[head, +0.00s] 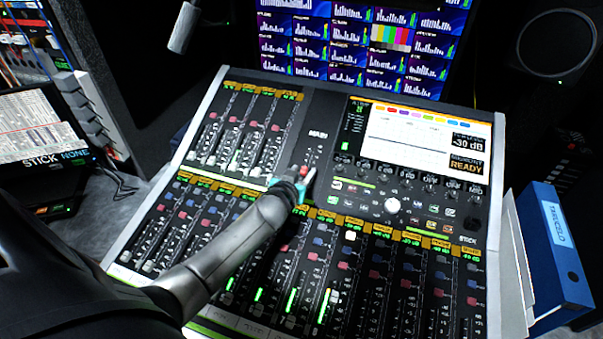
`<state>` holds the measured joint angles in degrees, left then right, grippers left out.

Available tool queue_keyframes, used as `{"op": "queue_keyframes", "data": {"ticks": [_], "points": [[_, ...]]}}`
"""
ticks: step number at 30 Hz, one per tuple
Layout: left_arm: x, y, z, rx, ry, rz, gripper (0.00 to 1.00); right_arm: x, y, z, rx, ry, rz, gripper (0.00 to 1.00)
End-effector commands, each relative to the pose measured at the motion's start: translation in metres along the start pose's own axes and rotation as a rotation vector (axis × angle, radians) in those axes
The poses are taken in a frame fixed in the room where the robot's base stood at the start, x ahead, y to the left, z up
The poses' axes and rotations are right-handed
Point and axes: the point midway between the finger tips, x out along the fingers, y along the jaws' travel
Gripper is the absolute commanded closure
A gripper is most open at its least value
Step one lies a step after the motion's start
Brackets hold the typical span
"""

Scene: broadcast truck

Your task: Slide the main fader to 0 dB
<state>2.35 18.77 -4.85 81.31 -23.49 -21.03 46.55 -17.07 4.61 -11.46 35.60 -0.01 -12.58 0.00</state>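The mixing console (213,85) fills the middle of the head view. Its main fader strip, labelled MAIN (318,134), is in the upper centre. A red fader cap (304,170) shows low on that strip, right by the fingertips of my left gripper (306,178). My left arm reaches in from the lower left and hides the strip's lower end. I cannot tell whether the fingers are closed on the cap or only beside it. The console screen (410,135) reads -30 dB and READY. My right gripper is not in view.
Channel faders (240,135) lie left of the main strip, and more fill the console's front. A monitor (350,40) stands behind. A blue binder (555,245) is at the right, and a microphone-like grey cylinder (184,28) hangs upper left.

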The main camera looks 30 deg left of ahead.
Motion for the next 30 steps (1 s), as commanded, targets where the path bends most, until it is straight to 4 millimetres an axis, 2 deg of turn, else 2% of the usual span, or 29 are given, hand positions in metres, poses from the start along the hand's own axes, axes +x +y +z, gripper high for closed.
{"op": "queue_keyframes", "data": {"ticks": [1,12,30], "points": [[-0.0001,-0.0002,0.0001,0.0,0.0,0.0,0.6,0.0,-0.0001,0.0008,0.0,-0.001,0.0,0.5],[-0.0003,-0.0001,0.0003,0.0,0.0,0.0,1.0,-0.0001,-0.0005,0.0025,-0.001,-0.004,-0.001,0.5],[-0.0003,0.0003,0.0004,0.0,-0.001,0.001,1.0,-0.0001,-0.0005,0.0032,0.0,-0.005,-0.001,0.5]]}}
